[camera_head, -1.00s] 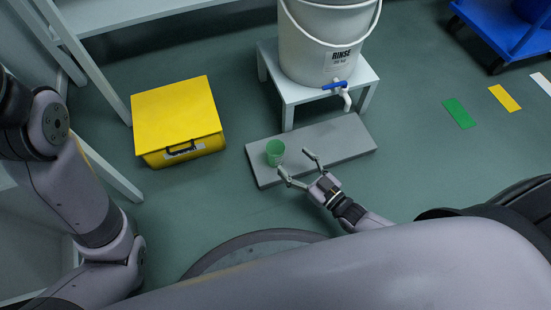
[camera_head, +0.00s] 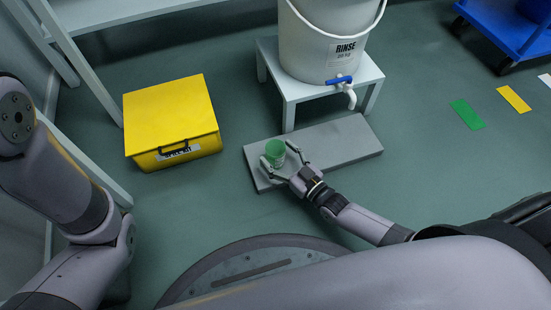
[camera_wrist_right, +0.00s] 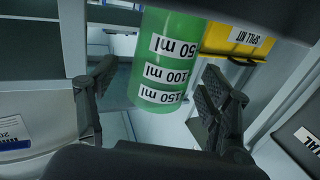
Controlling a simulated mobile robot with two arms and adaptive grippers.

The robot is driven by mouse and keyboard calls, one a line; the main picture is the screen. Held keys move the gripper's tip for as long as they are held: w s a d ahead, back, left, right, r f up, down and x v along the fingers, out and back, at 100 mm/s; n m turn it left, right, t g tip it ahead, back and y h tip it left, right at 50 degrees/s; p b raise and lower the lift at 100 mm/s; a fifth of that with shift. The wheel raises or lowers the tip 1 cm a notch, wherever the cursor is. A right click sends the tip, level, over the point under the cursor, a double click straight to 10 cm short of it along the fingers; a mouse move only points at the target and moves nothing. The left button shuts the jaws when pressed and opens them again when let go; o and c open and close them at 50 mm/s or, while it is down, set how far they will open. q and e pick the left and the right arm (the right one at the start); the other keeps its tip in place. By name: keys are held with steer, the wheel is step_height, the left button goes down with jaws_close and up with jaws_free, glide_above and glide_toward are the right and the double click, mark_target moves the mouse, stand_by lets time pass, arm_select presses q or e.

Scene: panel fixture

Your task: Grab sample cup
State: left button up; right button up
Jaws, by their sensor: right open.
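The green sample cup (camera_head: 274,147) stands upright on the left part of a low grey slab (camera_head: 335,140). In the right wrist view the cup (camera_wrist_right: 168,60) carries labels reading 50 ml, 100 ml and 150 ml. My right gripper (camera_head: 279,153) is open, with one finger on each side of the cup. In the right wrist view, gaps show between the cup and the fingers of the right gripper (camera_wrist_right: 157,78). My left arm comes in at the left, but its gripper is out of view.
A white bucket marked RINSE (camera_head: 325,50), with a blue-handled tap (camera_head: 342,82), stands on a small white stool (camera_head: 290,96) behind the slab. A yellow spill kit box (camera_head: 170,115) sits to the left. A blue cart (camera_head: 510,35) is at the upper right. The floor between is clear.

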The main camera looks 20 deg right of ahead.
steer(key=shift+c, duration=0.3)
steer(key=c, duration=0.9)
steer(key=shift+r, duration=0.1)
